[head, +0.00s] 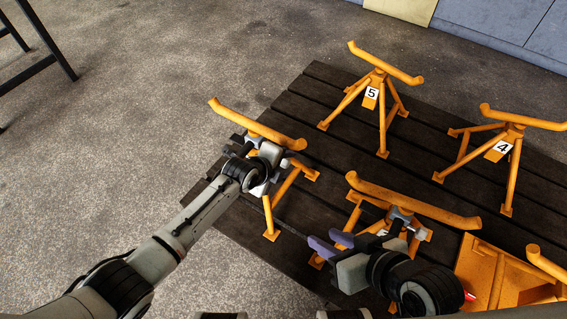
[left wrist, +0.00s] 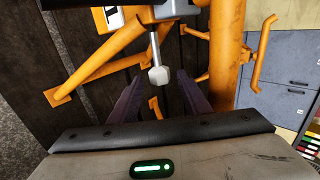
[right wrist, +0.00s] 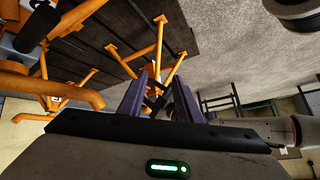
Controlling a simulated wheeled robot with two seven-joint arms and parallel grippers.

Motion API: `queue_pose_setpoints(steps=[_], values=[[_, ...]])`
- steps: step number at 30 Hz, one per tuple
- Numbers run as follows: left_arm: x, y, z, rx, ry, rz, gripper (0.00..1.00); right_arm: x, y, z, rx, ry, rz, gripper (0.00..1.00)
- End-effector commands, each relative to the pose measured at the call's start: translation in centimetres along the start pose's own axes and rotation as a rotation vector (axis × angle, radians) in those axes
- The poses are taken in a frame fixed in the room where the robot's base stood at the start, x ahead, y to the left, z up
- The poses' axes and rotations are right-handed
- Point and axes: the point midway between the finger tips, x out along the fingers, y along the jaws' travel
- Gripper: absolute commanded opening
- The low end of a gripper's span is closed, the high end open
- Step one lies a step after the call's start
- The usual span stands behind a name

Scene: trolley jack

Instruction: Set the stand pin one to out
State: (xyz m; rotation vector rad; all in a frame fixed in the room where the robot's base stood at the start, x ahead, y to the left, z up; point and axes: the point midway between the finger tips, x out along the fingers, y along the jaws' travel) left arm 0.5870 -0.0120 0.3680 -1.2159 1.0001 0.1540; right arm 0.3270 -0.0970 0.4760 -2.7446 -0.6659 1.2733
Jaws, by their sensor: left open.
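My left gripper (left wrist: 159,84) is open at the leftmost orange stand (head: 255,126). A grey pin (left wrist: 158,73) with a thick block-like head hangs down in the picture from the stand. Its head appears between my two purple fingers, with gaps on both sides. In the head view my left arm hides the pin. My right gripper (head: 330,243) is open and appears empty, low in front of the middle stand (head: 412,199).
Stand five (head: 371,93) and stand four (head: 502,148) are farther back on the dark slatted platform (head: 325,150). An orange jack (head: 490,272) is at the lower right. A dark metal frame (head: 45,60) stands at the upper left. The concrete floor at left is clear.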

Motion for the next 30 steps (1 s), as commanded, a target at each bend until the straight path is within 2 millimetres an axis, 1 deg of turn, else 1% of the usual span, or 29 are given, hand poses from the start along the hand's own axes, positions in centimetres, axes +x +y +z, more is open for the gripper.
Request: queue_pose_setpoints(steps=[2, 5, 8, 11, 15, 19, 24, 30], values=[[-0.1, -0.1, 0.1, 0.0, -0.001, -0.001, 0.43, -0.1, 0.0, -0.2, -0.001, 0.003, 0.0, 0.31], [-0.9, -0.2, 0.1, 0.001, -0.002, -0.001, 0.43, -0.5, 0.1, -0.7, -0.005, 0.005, 0.007, 0.31], [-2.5, -0.3, 0.2, 0.001, -0.002, -0.001, 0.43, -1.0, 0.3, -1.2, -0.01, 0.002, 0.023, 0.31], [-4.5, -0.4, 0.1, 0.001, -0.002, 0.0, 0.43, -1.1, 1.0, 0.6, 0.019, -0.016, 0.056, 0.31], [-7.3, -0.3, 0.1, 0.002, -0.001, 0.001, 0.43, -2.3, 1.6, 0.3, 0.046, 0.038, 0.09, 0.31], [-9.2, -0.2, 0.1, 0.002, -0.001, 0.0, 0.43, -3.1, 1.9, 0.1, 0.058, 0.075, 0.11, 0.31], [-10.3, 0.0, 0.0, 0.001, 0.0, 0.001, 0.43, -3.5, 2.2, 0.0, 0.065, 0.099, 0.123, 0.31], [-10.3, 0.1, -0.1, 0.0, 0.0, 0.001, 0.43, -3.5, 2.2, 0.0, 0.066, 0.104, 0.124, 0.31]])
